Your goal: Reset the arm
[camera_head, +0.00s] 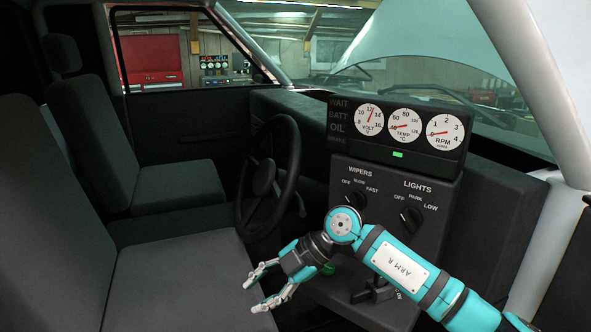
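My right arm, labelled "ARM R", comes in from the lower right in the head view. It crosses in front of the lower dash panel. My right gripper (259,289) points left over the front edge of the seat (165,285). Its fingers are spread apart with nothing between them, so it is open and empty. My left gripper and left arm are not in view.
The dash panel (432,233) has a wipers knob (355,201) and a lights knob (411,217). Gauges (404,125) sit above it. A steering wheel (291,172) stands behind my gripper. A white pillar (540,80) is at right.

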